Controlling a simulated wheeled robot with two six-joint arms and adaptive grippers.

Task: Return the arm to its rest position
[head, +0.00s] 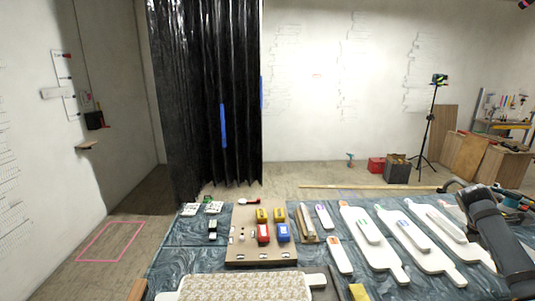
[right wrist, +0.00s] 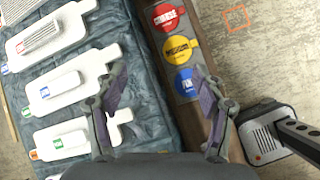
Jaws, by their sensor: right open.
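My right arm (head: 500,240) comes in at the right edge of the head view, over the right end of the covered table. In the right wrist view my right gripper (right wrist: 162,88) is open, its two fingers wide apart with nothing between them. It hangs above the table's edge, between white paddle-shaped boards on the left and a brown wooden strip (right wrist: 198,110) with red, yellow and blue round tags. I cannot tell its exact height. My left arm and gripper are in neither view.
The table (head: 180,255) holds white boards (head: 375,255) and a brown board (head: 240,220) with coloured blocks.

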